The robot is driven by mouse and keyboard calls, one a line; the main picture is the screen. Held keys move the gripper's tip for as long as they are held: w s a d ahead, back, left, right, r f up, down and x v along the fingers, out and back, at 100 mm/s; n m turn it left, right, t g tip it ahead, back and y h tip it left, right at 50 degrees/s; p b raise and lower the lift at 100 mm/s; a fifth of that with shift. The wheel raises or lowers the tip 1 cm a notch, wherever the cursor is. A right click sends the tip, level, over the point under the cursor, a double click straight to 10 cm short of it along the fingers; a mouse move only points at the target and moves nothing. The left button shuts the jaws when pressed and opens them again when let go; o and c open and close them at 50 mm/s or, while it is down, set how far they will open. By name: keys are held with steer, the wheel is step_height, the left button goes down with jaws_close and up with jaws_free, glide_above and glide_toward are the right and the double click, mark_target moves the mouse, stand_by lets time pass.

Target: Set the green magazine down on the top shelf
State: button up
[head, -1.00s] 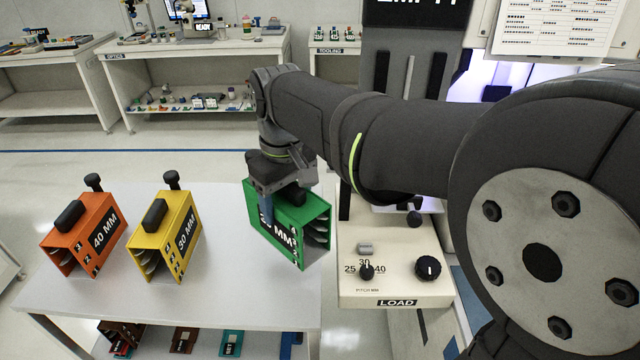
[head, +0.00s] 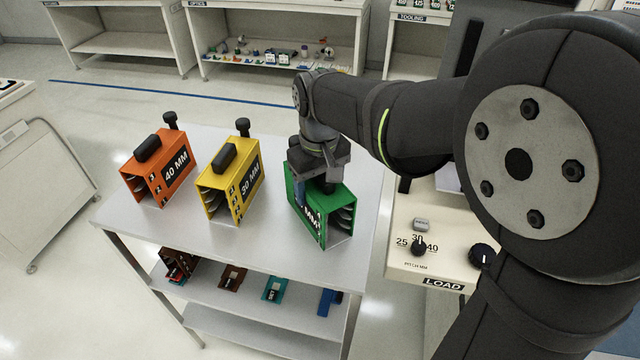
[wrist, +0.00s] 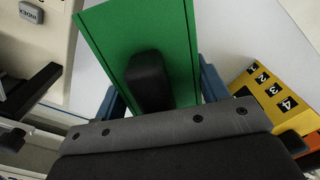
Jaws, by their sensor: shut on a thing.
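The green magazine (head: 318,212) is at the right end of the top shelf (head: 250,262) of the white cart in the head view. It is upright, with its open slotted side facing front right. I cannot tell whether its base touches the shelf or hovers just above. My gripper (head: 316,186) is over it from above, shut on its black top handle. In the wrist view the green top (wrist: 110,40) fills the middle, and the black handle (wrist: 148,80) lies between the blue fingers of my gripper (wrist: 158,92). The arm partly hides the magazine's top.
The yellow magazine (head: 226,192) and orange magazine (head: 158,172) stand to the left on the same shelf. Small coloured parts lie on the lower shelf (head: 250,290). The LOAD panel (head: 408,262) with knobs is close on the right. Bare shelf shows between yellow and green.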

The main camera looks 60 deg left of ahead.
steer(key=o, duration=1.5)
steer(key=shift+f, duration=0.15)
step_height(320, 180, up, 12)
steer(key=shift+r, duration=0.2)
steer(key=shift+f, duration=4.15)
